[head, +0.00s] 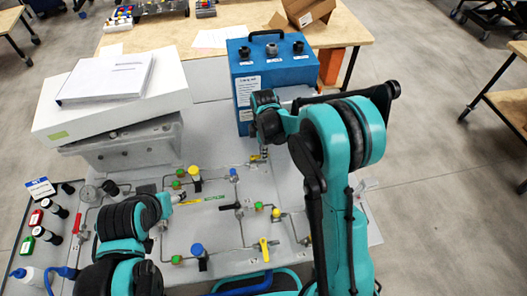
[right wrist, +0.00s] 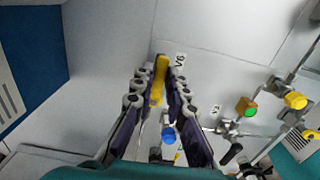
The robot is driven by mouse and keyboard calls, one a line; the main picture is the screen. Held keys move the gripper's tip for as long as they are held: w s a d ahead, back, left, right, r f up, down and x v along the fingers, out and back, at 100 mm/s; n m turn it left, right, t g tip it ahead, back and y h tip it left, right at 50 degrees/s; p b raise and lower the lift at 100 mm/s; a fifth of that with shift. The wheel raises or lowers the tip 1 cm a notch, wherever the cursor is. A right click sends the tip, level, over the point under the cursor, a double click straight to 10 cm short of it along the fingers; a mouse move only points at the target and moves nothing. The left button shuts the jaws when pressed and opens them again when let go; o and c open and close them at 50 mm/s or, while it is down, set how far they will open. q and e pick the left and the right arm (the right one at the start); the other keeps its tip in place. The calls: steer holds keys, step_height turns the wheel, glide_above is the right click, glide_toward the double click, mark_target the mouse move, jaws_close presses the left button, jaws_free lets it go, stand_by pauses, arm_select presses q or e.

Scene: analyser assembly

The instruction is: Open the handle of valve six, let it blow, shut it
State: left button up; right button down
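A yellow valve handle (right wrist: 160,76) stands between the fingers of my right gripper (right wrist: 159,84) in the right wrist view. The fingers lie on both sides of it with a narrow gap, so the gripper looks open around it. A small label (right wrist: 181,60) sits beside it, too small to read surely. In the head view the yellow handle (head: 258,157) shows at the panel's back edge, just below the blue box; my right wrist mostly hides the gripper there. My left gripper (head: 178,197) is low over the panel's left part, mostly hidden by its arm; its opening cannot be told.
The grey panel (head: 215,222) carries pipes, gauges and several coloured valves. A blue box (head: 275,70) stands right behind the right gripper. A white box (head: 112,97) with papers stands at the left. A rack of bottles (head: 40,215) is at the far left.

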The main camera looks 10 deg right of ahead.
stand_by(0.3)
steer(key=m, duration=0.1)
steer(key=s+m, duration=0.1)
steer(key=m, duration=0.2)
steer(key=shift+s+a+m+b, duration=0.2)
steer(key=shift+s+m+b, duration=0.1)
steer(key=shift+b, duration=0.1)
steer(key=m, duration=0.2)
steer(key=s+a+m, duration=0.1)
steer(key=m, duration=0.1)
steer(key=shift+s, duration=0.1)
steer(key=m, duration=0.3)
steer(key=s+a+m+b, duration=0.1)
steer(key=m, duration=0.1)
steer(key=shift+a, duration=0.1)
steer(key=shift+a+m, duration=0.35)
steer(key=shift+m, duration=0.75)
steer(key=shift+a+m, duration=0.35)
steer(key=shift+m, duration=0.75)
steer(key=c, duration=1.5)
jaws_free()
steer(key=shift+c, duration=0.2)
